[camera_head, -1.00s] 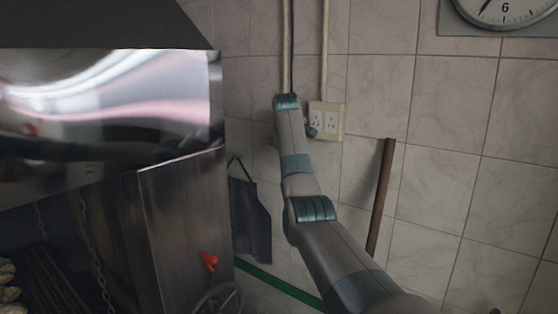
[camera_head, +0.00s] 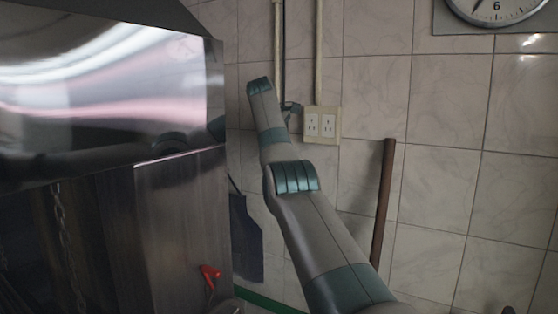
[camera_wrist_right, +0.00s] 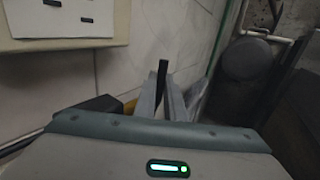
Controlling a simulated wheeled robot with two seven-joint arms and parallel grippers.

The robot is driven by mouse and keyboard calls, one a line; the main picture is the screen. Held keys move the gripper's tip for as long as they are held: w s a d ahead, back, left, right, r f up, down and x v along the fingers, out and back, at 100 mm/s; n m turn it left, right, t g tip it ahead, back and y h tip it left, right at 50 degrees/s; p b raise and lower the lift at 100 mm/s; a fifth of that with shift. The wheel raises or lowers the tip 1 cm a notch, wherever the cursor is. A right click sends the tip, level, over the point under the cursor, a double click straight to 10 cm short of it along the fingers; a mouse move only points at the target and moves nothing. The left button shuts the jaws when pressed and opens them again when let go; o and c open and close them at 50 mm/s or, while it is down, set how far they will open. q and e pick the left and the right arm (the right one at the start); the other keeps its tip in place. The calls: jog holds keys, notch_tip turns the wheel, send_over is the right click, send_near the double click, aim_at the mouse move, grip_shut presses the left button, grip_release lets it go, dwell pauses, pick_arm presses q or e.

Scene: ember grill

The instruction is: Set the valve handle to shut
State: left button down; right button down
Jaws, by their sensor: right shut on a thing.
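A red handle (camera_head: 210,273), which looks like the valve handle, sits low on the side of the steel grill housing in the head view. It is small there, so its exact setting is hard to read. My right arm reaches up past the wall outlet, well above and right of the red handle. In the right wrist view my right gripper (camera_wrist_right: 165,88) has its grey fingers close together on a narrow dark thing (camera_wrist_right: 161,76). I cannot tell what that thing is. The red handle does not show in the wrist view. My left gripper is not in view.
The steel grill housing (camera_head: 180,225) and shiny hood (camera_head: 100,100) fill the left. On the tiled wall are an outlet (camera_head: 321,124), a dark hanging cloth (camera_head: 245,240) and a leaning brown pole (camera_head: 383,205). A handwheel's rim (camera_head: 222,307) shows at the bottom edge.

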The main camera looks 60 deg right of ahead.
jog(key=c, duration=2.2)
grip_release()
jog(key=shift+f, duration=0.1)
jog(key=shift+o, duration=0.5)
jog(key=shift+w+d, duration=0.1)
jog(key=v, duration=1.7)
